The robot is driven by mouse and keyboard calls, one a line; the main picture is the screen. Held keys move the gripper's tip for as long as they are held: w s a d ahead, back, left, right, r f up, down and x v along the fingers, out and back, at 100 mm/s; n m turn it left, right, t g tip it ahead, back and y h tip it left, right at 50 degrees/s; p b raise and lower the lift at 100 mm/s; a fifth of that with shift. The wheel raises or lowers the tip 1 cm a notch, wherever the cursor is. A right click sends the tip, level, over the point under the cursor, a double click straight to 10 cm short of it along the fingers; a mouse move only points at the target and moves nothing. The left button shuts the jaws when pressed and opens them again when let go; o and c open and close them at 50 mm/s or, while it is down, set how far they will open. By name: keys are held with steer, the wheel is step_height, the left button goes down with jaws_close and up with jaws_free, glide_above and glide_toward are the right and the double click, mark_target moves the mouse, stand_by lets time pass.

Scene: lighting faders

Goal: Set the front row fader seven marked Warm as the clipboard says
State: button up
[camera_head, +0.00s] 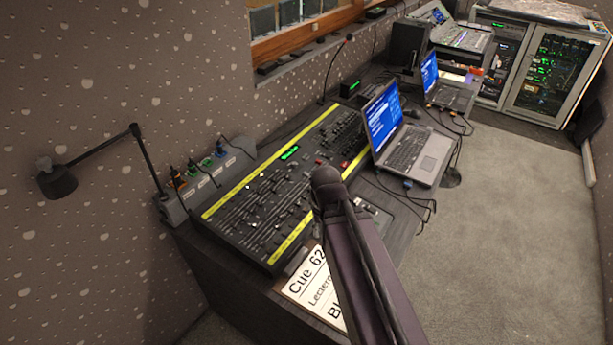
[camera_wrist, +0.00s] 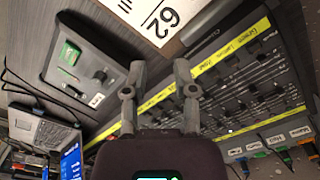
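The lighting console (camera_head: 240,222) with its rows of faders lies on the desk left of my arm in the head view. It shows at the right of the wrist view (camera_wrist: 245,85), with a yellow label strip (camera_wrist: 235,47). The label Warm and fader seven cannot be made out. The clipboard (camera_head: 318,290) lies at the desk's front edge, partly covered by my arm. Its readable text is "Cue 62", "Lectern" and a line starting "Bl"; "62" shows on it in the wrist view (camera_wrist: 165,15). My gripper (camera_wrist: 160,68) has its fingers apart and empty, above the desk near the console's front edge.
Two laptops (camera_head: 418,150) with cables stand right of the console. A gooseneck microphone (camera_head: 330,72) and a desk lamp (camera_head: 60,182) rise behind and left. A small box with a knob (camera_wrist: 88,65) sits beside the console. Open floor (camera_head: 520,220) is on the right.

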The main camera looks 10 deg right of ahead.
mark_target(305, 196)
steer(key=w+n, duration=0.3)
steer(key=w, duration=0.4)
steer(key=w+n, duration=0.3)
steer(key=w, duration=0.5)
steer(key=w+n, duration=0.3)
steer(key=w, duration=0.4)
steer(key=shift+w+d+r+t+y, duration=0.1)
steer(key=shift+w+r+t+y, duration=0.15)
steer(key=shift+t+y, duration=0.15)
steer(key=shift+f, duration=0.15)
steer(key=f+b, duration=0.8)
steer(key=shift+w+a+f+b, duration=0.2)
steer(key=shift+a+f+b, duration=0.05)
steer(key=shift+f+b, duration=0.1)
jaws_close()
